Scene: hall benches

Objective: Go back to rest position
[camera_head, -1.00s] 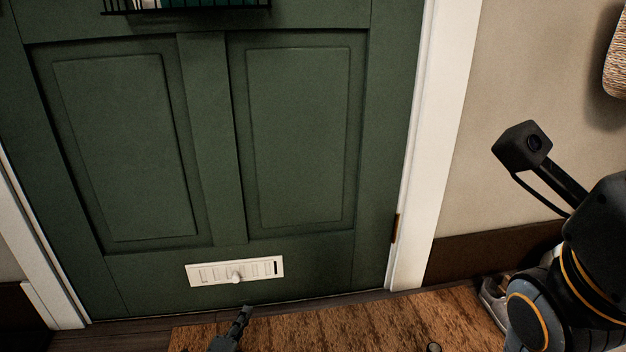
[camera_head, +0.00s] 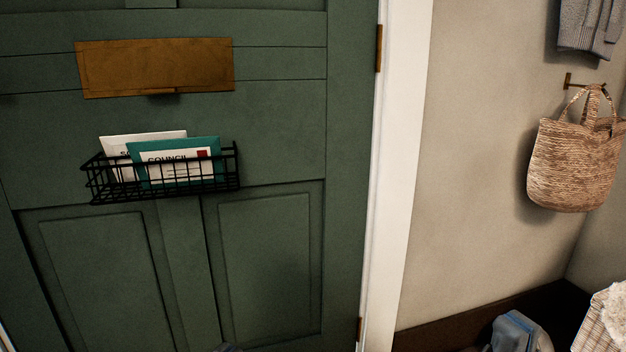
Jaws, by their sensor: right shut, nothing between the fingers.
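My left gripper is out of view.
A black wire basket (camera_head: 165,192) on the door holds a teal letter and a white one, below a brass plate (camera_head: 155,68). A woven bag (camera_head: 575,165) hangs on the right wall. Plaid fabric (camera_head: 600,325) shows at bottom right. The wall between door frame and bag is clear.

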